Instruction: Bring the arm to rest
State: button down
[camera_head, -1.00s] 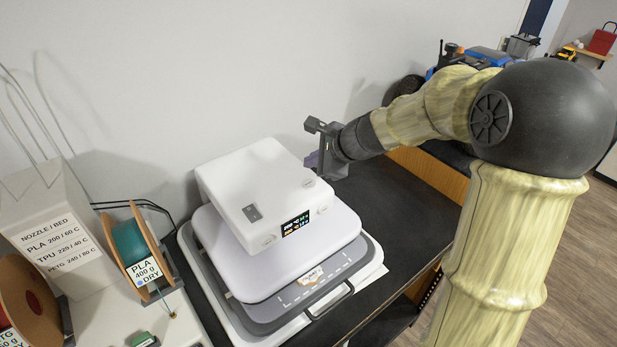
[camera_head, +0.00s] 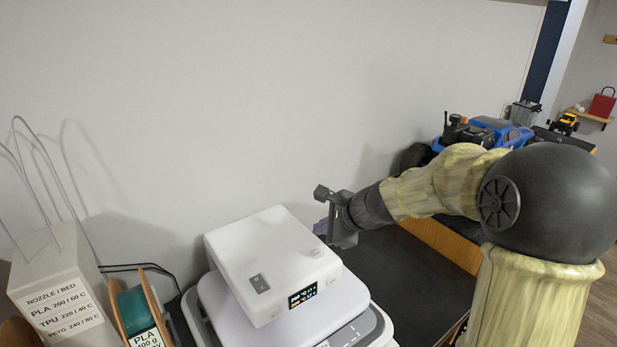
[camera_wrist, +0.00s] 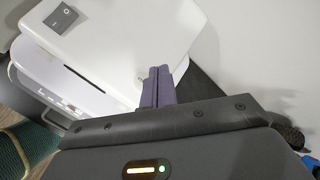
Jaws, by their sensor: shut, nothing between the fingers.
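My arm reaches in from the right in the head view, bent at a large dark joint. My gripper (camera_head: 320,228) is at its end, just beyond the back right corner of the white press-like machine (camera_head: 262,240). In the wrist view the two purple fingers of my gripper (camera_wrist: 158,72) are side by side, shut and empty. The machine's white top (camera_wrist: 120,40) lies behind and left of the fingers there. I cannot tell how wide the gap between fingers and machine is.
A label box (camera_head: 62,285) and a green spool (camera_head: 135,312) stand at the left. A blue toy crawler (camera_head: 490,130) sits at the back right, behind my arm. The dark table top (camera_head: 415,270) right of the machine is clear.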

jog(key=s+d+f+n+g+h+b, duration=0.1)
jog(key=s+d+f+n+g+h, duration=0.1)
jog(key=s+d+f+n, duration=0.3)
jog(key=s+d+f+n+g+h+b, duration=0.1)
jog(key=s+d+f+n+h+b, duration=0.1)
jog(key=s+d+f+n+h, duration=0.2)
jog(key=s+d+f+n, duration=0.1)
jog(key=s+f+n, duration=0.2)
jog(key=s+n, duration=0.5)
jog(key=shift+s+d+f+n+g+h, duration=0.15)
jog(key=shift+s+d+n+g+h, duration=0.2)
jog(key=shift+s, duration=1.8)
jog(key=shift+a, duration=0.1)
dwell(4.1)
